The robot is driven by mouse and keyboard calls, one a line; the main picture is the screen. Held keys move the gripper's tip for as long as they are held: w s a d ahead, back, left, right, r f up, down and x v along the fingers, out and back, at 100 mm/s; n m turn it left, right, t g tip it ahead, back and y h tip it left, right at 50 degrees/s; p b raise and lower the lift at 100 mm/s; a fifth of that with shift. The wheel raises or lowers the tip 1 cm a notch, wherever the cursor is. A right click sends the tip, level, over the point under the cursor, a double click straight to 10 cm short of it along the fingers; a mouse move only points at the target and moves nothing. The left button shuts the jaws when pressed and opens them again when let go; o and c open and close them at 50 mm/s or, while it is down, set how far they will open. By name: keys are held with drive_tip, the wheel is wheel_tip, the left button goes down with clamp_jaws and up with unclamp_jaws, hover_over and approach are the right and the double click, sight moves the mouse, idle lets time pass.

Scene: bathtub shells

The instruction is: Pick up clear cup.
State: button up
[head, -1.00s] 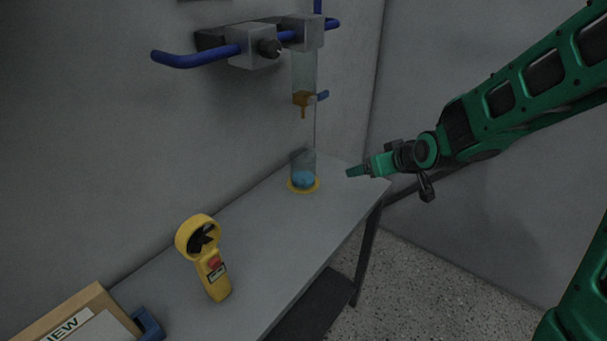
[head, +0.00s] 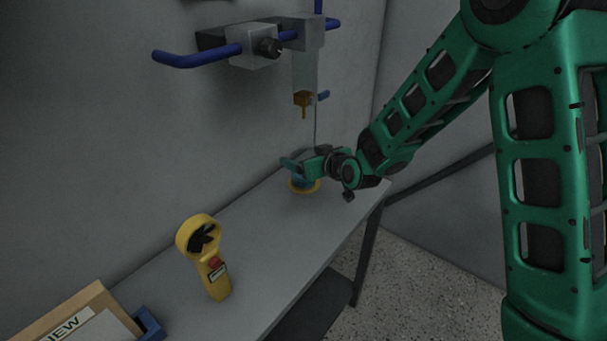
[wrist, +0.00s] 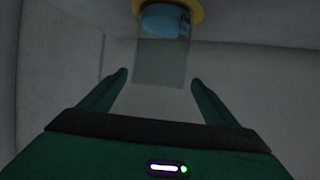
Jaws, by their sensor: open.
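The clear cup (wrist: 160,62) is a see-through cylinder with blue at its bottom and a yellow ring base. In the wrist view it lies ahead, between the lines of my two open fingers. In the head view my gripper (head: 298,164) is at the cup and covers most of it; the blue part and the yellow base (head: 304,187) show below, on the table. My gripper (wrist: 158,88) is open, its fingertips on either side of the cup's near end. I cannot tell whether they touch it.
A clear tube with an orange tip (head: 304,80) hangs from a grey clamp (head: 262,48) above the cup. A yellow handheld fan-like device (head: 207,256) and a wooden-framed sign (head: 80,318) are on the table (head: 262,262). The wall stands close behind.

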sight(298, 154)
drive_tip(key=x, duration=0.5)
drive_tip(key=shift+w+d, duration=0.1)
drive_tip(key=shift+d, duration=0.05)
drive_tip(key=shift+c, duration=0.4)
drive_tip(key=c, duration=1.1)
drive_tip(key=shift+o, duration=0.2)
